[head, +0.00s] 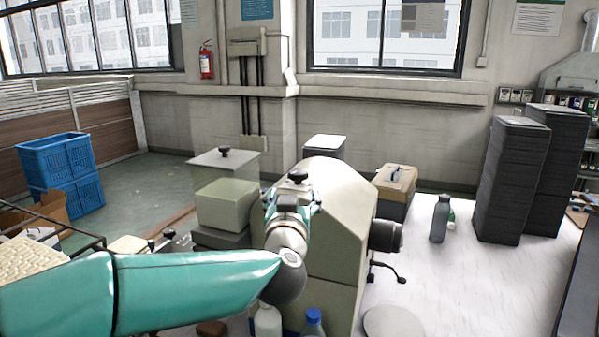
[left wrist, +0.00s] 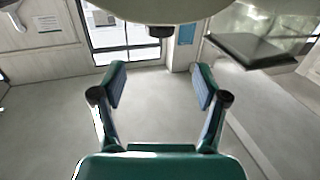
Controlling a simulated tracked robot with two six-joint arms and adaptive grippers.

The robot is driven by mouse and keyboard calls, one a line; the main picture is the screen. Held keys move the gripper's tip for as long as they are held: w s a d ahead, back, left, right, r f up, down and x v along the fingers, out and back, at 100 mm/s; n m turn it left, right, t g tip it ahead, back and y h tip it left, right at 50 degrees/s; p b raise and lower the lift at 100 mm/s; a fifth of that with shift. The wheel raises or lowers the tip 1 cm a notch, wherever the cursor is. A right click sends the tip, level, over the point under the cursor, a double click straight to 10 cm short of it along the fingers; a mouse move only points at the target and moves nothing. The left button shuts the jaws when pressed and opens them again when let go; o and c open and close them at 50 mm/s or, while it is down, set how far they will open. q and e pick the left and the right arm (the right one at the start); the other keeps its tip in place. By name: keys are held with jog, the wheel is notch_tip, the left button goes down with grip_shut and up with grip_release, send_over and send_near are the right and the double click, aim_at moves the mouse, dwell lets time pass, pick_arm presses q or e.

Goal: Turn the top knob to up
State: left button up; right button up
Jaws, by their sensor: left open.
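A dark knob (head: 297,177) shows on a small light plate at the top of the large beige machine (head: 345,205) in the head view. Another dark knob (head: 224,152) sits on a flat grey panel (head: 215,162) to the left. I cannot tell which is the top knob, or its turned position. My left gripper (head: 292,198) is in front of the machine's upper left part, with its fingers apart. In the left wrist view the open gripper (left wrist: 159,87) has nothing between its fingers. A dark knob-like part (left wrist: 160,31) shows beyond, under a pale surface. My right gripper is not in view.
A pale green box (head: 227,204) stands left of the machine. A grey bottle (head: 440,218) and tall black stacks (head: 509,180) stand farther right. Bottles (head: 313,323) stand at the front.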

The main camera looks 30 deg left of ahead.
aim_at(297, 177)
pick_arm(q)
jog(key=p+x, duration=0.2)
jog(key=x, duration=1.1)
jog(key=shift+w+a+f+p, duration=0.1)
jog(key=shift+w+a+p, duration=0.1)
jog(key=shift+w+p, duration=0.2)
jog(key=shift+s, duration=0.1)
